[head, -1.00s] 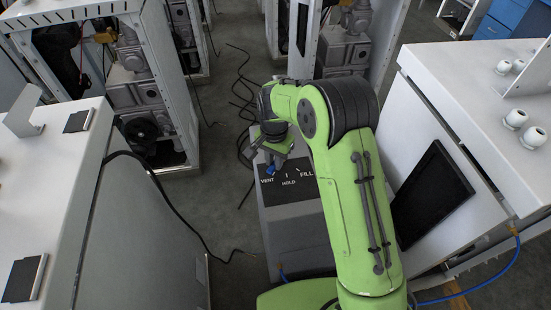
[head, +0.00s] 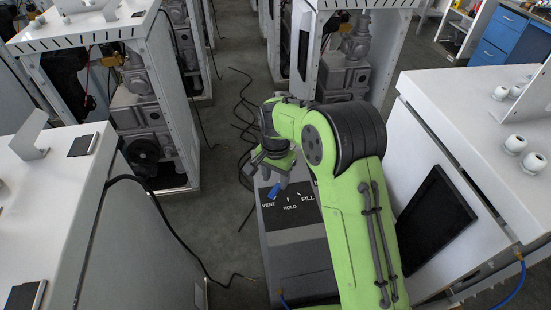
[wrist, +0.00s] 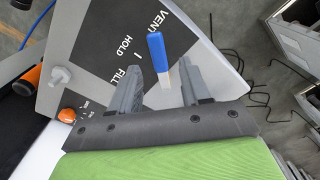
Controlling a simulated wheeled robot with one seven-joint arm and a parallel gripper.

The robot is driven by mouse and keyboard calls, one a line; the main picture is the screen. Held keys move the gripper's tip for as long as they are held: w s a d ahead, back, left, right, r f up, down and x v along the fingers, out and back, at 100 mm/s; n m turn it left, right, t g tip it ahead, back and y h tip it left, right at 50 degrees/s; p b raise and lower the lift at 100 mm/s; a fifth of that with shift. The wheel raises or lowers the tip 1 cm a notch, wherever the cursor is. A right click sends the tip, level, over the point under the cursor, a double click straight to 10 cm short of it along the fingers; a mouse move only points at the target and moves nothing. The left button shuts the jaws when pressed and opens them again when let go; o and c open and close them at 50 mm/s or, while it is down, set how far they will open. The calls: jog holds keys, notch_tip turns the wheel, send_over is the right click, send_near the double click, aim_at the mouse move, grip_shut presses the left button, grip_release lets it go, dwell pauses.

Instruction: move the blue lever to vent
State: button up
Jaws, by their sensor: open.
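The blue lever (head: 274,190) stands on a dark panel (head: 292,222) marked VENT, HOLD and FILL, on top of a grey unit. In the wrist view the blue handle (wrist: 156,50) points toward the VENT mark, away from the HOLD tick. My gripper (wrist: 160,69) is open. Its fingers lie on either side of the lever's pale lower shaft in the picture, with gaps on both sides. In the head view my gripper (head: 273,170) is just above and behind the lever and hides part of the panel's far end. My arm covers part of the FILL side.
A white cabinet (head: 440,150) with a black screen stands close on the right. Another white cabinet (head: 130,235) stands on the left, with a black cable beside it. In the wrist view an orange knob (wrist: 67,115) and a white knob (wrist: 59,76) are near the panel.

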aim_at(276, 188)
notch_tip(276, 188, up, 13)
jog(key=p, duration=0.2)
jog(key=shift+f, duration=0.15)
jog(key=s+d+r+n+t, duration=0.3)
jog(key=s+d+r, duration=0.6)
jog(key=s+r, duration=0.3)
jog(key=s+d+f+n+t, duration=0.1)
jog(key=s+f+n, duration=0.1)
jog(key=s, duration=0.5)
jog(key=s+d+f+n+t, duration=0.1)
jog(key=s+d+f, duration=0.1)
jog(key=s, duration=0.6)
jog(key=shift+s+n+t, duration=0.25)
jog(key=shift+n+t, duration=0.05)
jog(key=shift+n, duration=0.1)
jog(key=shift+d+r, duration=0.1)
jog(key=shift+d, duration=0.05)
dwell(0.3)
